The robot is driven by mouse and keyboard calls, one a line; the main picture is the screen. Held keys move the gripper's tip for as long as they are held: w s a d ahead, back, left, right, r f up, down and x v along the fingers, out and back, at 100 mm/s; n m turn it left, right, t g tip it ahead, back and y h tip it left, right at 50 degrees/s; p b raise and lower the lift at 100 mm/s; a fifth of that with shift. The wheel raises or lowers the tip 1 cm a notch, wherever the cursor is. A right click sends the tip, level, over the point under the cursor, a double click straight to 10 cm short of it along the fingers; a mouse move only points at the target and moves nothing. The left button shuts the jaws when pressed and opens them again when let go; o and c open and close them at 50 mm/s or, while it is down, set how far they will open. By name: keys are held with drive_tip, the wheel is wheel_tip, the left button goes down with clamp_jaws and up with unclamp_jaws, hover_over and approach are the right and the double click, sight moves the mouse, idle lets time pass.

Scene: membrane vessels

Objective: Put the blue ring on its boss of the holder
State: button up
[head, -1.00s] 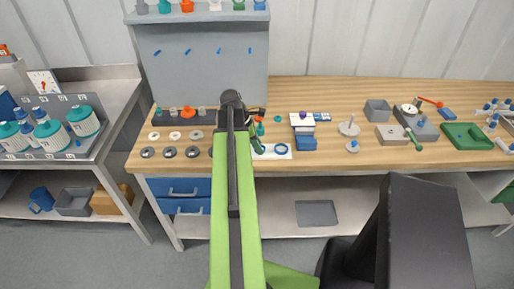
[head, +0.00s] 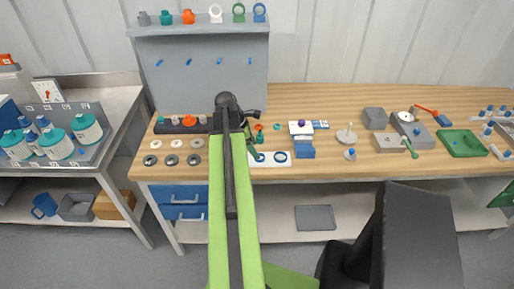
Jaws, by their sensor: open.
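A blue ring (head: 281,157) lies flat on a white sheet (head: 288,163) at the bench's front edge. A second dark blue ring (head: 260,157) lies beside it on the left, close to my arm. My gripper (head: 250,114) is over the bench behind and left of the rings, mostly hidden by my green arm. It is open, and nothing shows between its jaws. A dark bar (head: 163,129) with several round pieces, one orange, stands to its left and could be the holder. I cannot tell which boss belongs to the blue ring.
Several grey washer-like discs (head: 172,160) lie left of my arm. A grey panel (head: 160,85) with a shelf of coloured fittings stands behind. A blue and white block (head: 303,146) and a grey disc with a post (head: 346,136) stand right of the rings.

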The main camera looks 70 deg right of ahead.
drive_tip(key=p+v, duration=1)
drive_tip(key=v, duration=0.3)
drive_tip(key=shift+r, duration=0.1)
drive_tip(key=w+a+f+n+t+h+b, duration=0.1)
drive_tip(key=w+a+f+n+b, duration=0.15)
drive_tip(key=w+a, duration=0.9)
drive_tip(key=w+a+f+n+t+b, duration=0.1)
drive_tip(key=w+a+f+n, duration=0.15)
drive_tip(key=w+a, duration=0.85)
drive_tip(key=w+a+f+m+y+b, duration=0.1)
drive_tip(key=w+a+m, duration=0.1)
drive_tip(key=a, duration=0.9)
drive_tip(key=w+a+f+m+t+y+b, duration=0.1)
drive_tip(key=a+m, duration=0.4)
drive_tip(key=a, duration=0.5)
drive_tip(key=w+a+f+m+y+b, duration=0.1)
drive_tip(key=w+a+m, duration=0.2)
drive_tip(key=a, duration=0.8)
drive_tip(key=shift+w+a+f+m+t, duration=0.3)
drive_tip(key=shift+a+f+m+t, duration=0.1)
